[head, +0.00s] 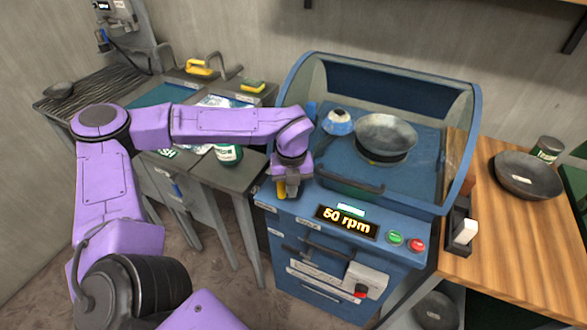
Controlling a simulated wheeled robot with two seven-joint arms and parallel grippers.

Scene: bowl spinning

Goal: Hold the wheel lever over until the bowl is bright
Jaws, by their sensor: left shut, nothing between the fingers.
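A grey metal bowl (385,137) sits on the wheel inside the blue spinning machine (345,197). Its surface looks dull grey with some lighter patches. My left gripper (287,190) points down at the machine's front left corner, shut. A small yellow piece (281,188), perhaps a lever handle, shows right beside its fingers; whether they touch it is unclear. My right gripper is out of view.
A blue hood surrounds the bowl. Green (396,238) and red (417,245) buttons are on the front panel. A dark bowl (528,176) and a can (546,149) are on the wooden bench (500,250).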

